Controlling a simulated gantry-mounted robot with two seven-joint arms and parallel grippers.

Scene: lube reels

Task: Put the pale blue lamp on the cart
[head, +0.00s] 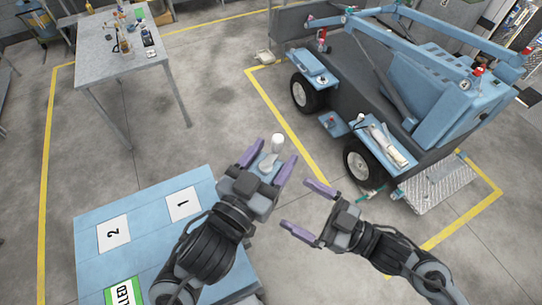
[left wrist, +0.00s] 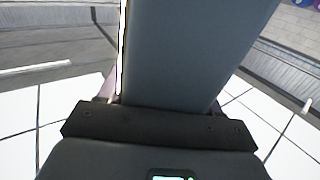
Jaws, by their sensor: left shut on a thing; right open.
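My left gripper (head: 275,156) is shut on a small pale object, apparently the pale blue lamp (head: 277,143), whose whitish end sticks out past the fingers. In the left wrist view a large grey-blue body (left wrist: 195,50) fills the space between the fingers, too close to show its whole shape. The blue flat top (head: 150,247) at the lower left, with numbered cards, looks like the cart. The held object is beyond its upper right corner, and my left forearm covers part of that top. My right gripper (head: 297,205) is open and empty, right of the left one.
A large blue wheeled lift machine (head: 440,85) stands at the upper right, with items on its side ledges. A grey table (head: 115,62) with bottles and small items stands at the upper left. Yellow lines mark the floor, and the concrete between table and machine is clear.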

